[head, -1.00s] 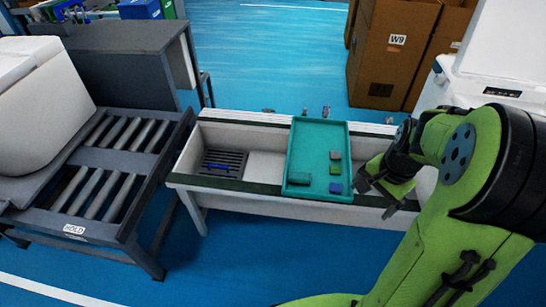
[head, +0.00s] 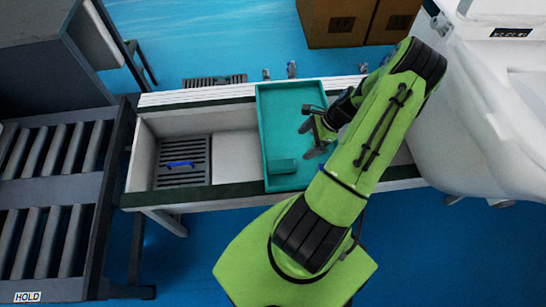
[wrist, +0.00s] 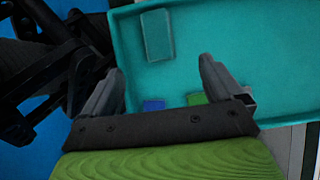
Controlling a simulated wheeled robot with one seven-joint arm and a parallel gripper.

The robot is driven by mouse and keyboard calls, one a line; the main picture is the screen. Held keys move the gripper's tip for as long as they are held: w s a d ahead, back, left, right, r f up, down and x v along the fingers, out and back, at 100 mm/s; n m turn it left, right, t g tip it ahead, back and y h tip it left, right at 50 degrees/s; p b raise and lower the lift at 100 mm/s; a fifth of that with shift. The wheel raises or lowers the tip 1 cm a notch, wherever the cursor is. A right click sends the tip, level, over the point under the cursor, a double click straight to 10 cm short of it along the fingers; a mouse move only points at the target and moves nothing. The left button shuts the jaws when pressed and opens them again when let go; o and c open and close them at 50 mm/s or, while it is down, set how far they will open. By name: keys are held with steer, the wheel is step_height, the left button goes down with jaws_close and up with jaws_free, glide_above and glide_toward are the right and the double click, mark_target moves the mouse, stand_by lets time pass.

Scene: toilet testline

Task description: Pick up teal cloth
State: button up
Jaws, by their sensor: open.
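The teal cloth (head: 283,167) is a small folded rectangle lying at the near end of the teal tray (head: 279,104). In the wrist view the cloth (wrist: 157,35) lies ahead of the fingertips, roughly in line with the space between them. My gripper (head: 308,141) is open and empty over the tray, to the right of and beyond the cloth in the head view. My gripper (wrist: 161,68) shows both fingers apart in the wrist view, not touching the cloth.
A blue piece (wrist: 153,105) and a green piece (wrist: 198,98) lie in the tray, partly hidden by my gripper. The tray rests across a pale trough (head: 235,146) holding a dark grate (head: 182,173). A white toilet (head: 450,130) stands at the right.

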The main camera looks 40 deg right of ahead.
mark_target(283, 164)
steer(key=b+x, duration=0.2)
steer(key=x, duration=0.5)
steer(key=b+x, duration=0.2)
steer(key=x, duration=0.5)
steer(key=shift+s+a+f, duration=0.15)
steer(key=shift+f, duration=0.15)
steer(key=shift+f, duration=0.15)
steer(key=c, duration=1)
step_height(283, 164, up, 10)
steer(key=p, duration=0.3)
steer(key=shift+c, duration=0.2)
